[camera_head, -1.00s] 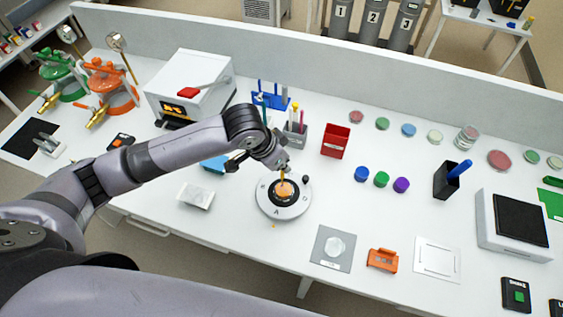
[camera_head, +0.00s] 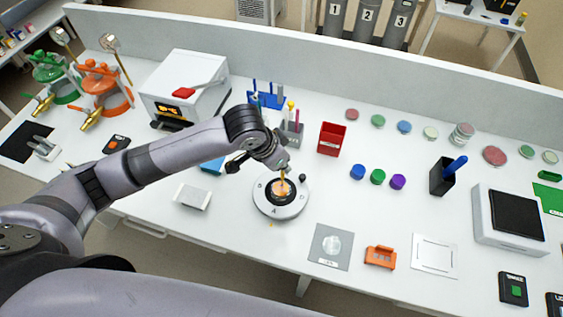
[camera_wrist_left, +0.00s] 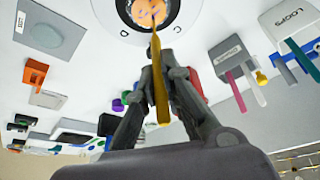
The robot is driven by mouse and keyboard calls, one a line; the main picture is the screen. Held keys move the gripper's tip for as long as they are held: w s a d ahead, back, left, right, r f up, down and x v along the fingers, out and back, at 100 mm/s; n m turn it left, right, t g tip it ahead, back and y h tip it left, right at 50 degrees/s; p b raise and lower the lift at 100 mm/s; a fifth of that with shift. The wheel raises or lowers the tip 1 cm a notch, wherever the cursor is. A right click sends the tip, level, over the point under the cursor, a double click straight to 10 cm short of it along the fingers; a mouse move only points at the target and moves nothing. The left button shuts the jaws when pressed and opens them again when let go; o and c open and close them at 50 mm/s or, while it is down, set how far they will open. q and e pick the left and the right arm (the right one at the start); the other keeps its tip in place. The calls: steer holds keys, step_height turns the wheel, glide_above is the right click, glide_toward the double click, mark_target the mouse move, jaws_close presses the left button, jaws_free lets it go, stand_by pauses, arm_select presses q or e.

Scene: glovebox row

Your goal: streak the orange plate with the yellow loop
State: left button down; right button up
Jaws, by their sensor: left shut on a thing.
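My left gripper (camera_head: 283,170) is shut on the yellow loop (camera_wrist_left: 160,92), just above the round white turntable (camera_head: 268,206). The orange plate (camera_head: 284,187) sits at the turntable's middle, in a dark ring. In the left wrist view the yellow loop points from between the fingers (camera_wrist_left: 157,62) to the orange plate (camera_wrist_left: 148,14), cut off by the top edge. Faint lighter marks show on the plate's surface. The loop's tip is at the plate; whether it touches cannot be told. My right gripper is not in view.
Behind the turntable stand a grey holder (camera_head: 291,139) with coloured sticks, a blue rack (camera_head: 266,100) and a red bin (camera_head: 331,139). A white box (camera_head: 193,196) is to the left. Blue, green and purple caps (camera_head: 377,177) lie to the right.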

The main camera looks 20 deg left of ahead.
arm_select(q)
steer(key=shift+d, duration=0.7)
stand_by(0.3)
step_height(320, 180, up, 6)
stand_by(1.0)
stand_by(0.4)
